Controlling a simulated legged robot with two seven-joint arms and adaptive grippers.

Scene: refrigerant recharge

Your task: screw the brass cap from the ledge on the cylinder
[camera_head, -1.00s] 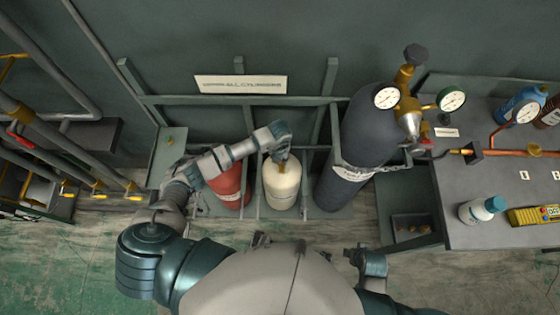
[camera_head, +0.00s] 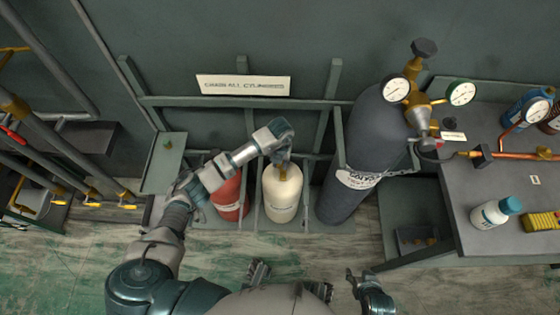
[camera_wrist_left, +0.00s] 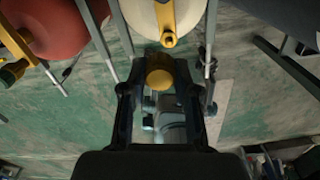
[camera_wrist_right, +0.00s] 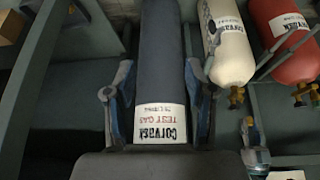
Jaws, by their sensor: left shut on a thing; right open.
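The cream cylinder (camera_head: 283,196) stands upright in the rack between the red and the dark grey one. My left gripper (camera_head: 283,160) is over its top. In the left wrist view, my left gripper (camera_wrist_left: 160,80) is shut on the round brass cap (camera_wrist_left: 159,77). The cream cylinder (camera_wrist_left: 150,12) has a brass valve outlet (camera_wrist_left: 168,39) just beyond the fingertips, and a small gap shows between it and the cap. The small green ledge (camera_head: 163,165) is at the left of the rack. My right gripper (camera_head: 362,283) is open and empty, low in the head view.
A red cylinder (camera_head: 228,197) is left of the cream one. A tall dark grey cylinder (camera_head: 360,145) with gauges is at right; it also shows in the right wrist view (camera_wrist_right: 163,60). A workbench (camera_head: 470,185) at far right holds a white bottle (camera_head: 492,213). Rack posts stand around the cylinders.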

